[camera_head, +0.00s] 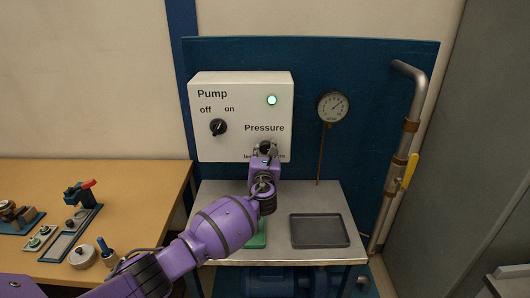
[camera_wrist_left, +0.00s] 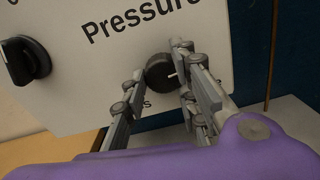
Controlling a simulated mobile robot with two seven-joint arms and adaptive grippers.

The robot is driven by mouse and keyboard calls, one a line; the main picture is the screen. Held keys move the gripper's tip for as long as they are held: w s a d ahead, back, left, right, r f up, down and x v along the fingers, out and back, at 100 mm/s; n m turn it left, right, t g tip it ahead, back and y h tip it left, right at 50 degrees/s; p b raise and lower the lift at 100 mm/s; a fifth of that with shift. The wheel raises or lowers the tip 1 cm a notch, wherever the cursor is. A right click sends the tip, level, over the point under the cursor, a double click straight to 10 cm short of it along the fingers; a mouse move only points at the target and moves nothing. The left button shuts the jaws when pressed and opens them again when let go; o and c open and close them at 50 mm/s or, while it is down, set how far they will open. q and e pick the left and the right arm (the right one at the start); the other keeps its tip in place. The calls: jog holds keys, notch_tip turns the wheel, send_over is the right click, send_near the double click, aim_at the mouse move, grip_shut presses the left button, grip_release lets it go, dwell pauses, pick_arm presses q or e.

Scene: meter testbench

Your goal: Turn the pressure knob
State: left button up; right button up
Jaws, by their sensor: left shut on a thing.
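The pressure knob (camera_head: 265,146) is a dark round knob low on the white pump panel (camera_head: 222,88), under the word "Pressure". My purple left arm reaches it from the lower left, and my left gripper (camera_head: 264,156) is at the knob, partly covering it and the small print below. The pump's off/on knob (camera_head: 218,127) is to the left, and a green lamp (camera_head: 271,100) is lit. My right gripper is out of view.
A round gauge (camera_head: 333,107) is on the blue board, right of the panel. A pipe with a yellow handle (camera_head: 409,171) runs down the right side. A dark tray (camera_head: 319,231) lies on the metal table. A wooden bench (camera_head: 150,178) with small parts is at left.

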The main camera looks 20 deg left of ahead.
pick_arm(q)
jog(key=shift+s+a+f, duration=0.1)
jog(key=shift+a+f, duration=0.3)
jog(key=shift+f, duration=0.05)
jog(key=o, duration=1)
jog(key=shift+r, duration=0.1)
jog(key=shift+d+r, duration=0.1)
jog(key=shift+r, duration=0.1)
jog(key=shift+s, duration=0.1)
jog(key=v, duration=1.2)
jog(key=shift+r, duration=0.1)
